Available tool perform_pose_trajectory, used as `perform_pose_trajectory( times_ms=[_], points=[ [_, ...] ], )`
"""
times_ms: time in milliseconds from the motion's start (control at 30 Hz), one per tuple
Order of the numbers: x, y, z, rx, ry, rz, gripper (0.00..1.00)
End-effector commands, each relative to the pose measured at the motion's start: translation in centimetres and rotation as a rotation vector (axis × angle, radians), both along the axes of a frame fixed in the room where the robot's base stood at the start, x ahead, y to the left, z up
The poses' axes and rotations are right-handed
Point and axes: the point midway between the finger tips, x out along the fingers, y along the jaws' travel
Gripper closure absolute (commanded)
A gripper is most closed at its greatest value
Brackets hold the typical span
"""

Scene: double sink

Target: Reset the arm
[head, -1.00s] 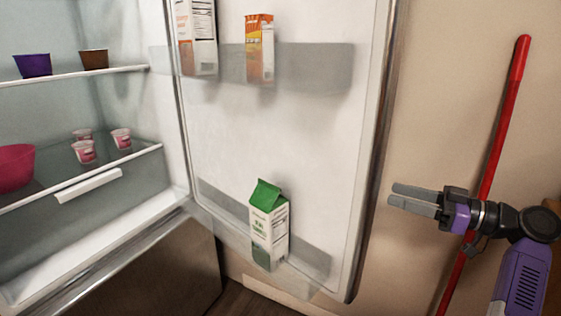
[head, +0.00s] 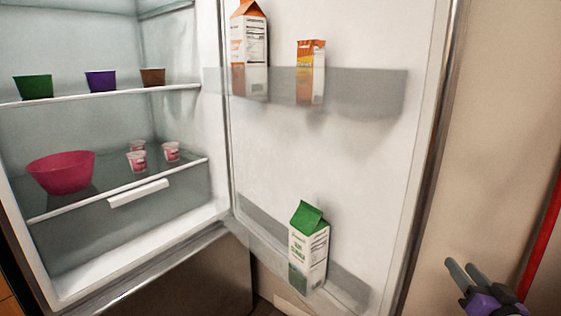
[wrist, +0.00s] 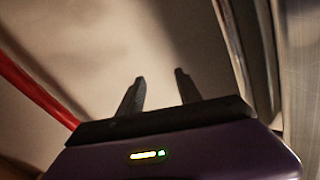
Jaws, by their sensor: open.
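My gripper (head: 470,272) is at the lower right of the head view, to the right of the open fridge door (head: 352,165). Only its fingers and part of its purple body show there; the rest of the arm is out of the picture. In the wrist view my gripper (wrist: 160,85) has its two dark fingers apart with nothing between them. The door's edge (wrist: 240,50) runs along the right of the fingers in the wrist view.
The fridge holds a pink bowl (head: 62,174), small pink cups (head: 137,161) and green (head: 34,88), purple (head: 101,81) and brown (head: 152,77) cups. A green-topped carton (head: 308,250) and two orange cartons stand in the door. A red pole (head: 545,250) is at the right.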

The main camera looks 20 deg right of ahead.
Motion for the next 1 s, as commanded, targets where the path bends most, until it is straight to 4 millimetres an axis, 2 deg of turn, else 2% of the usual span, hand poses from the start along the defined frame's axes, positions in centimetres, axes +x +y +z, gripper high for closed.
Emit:
perform_pose_trajectory(
  times_ms=[33,100,200,367,567,800,1000],
  points=[
    [-1.1,1.6,-1.5,-0.007,0.01,-0.02,0.59],
    [-2.6,3.4,-2.7,-0.029,0.013,-0.048,0.59],
    [-4.9,6.4,-4.1,-0.062,0.014,-0.07,0.59],
    [-8.7,11.6,-5.3,-0.121,0.011,-0.067,0.59],
    [-13.8,18.3,-5.5,-0.189,0.008,-0.007,0.59],
    [-20.1,26.0,-4.9,-0.25,0.03,0.122,0.59],
    [-25.1,30.9,-4.9,-0.276,0.098,0.244,0.59]
  ],
)
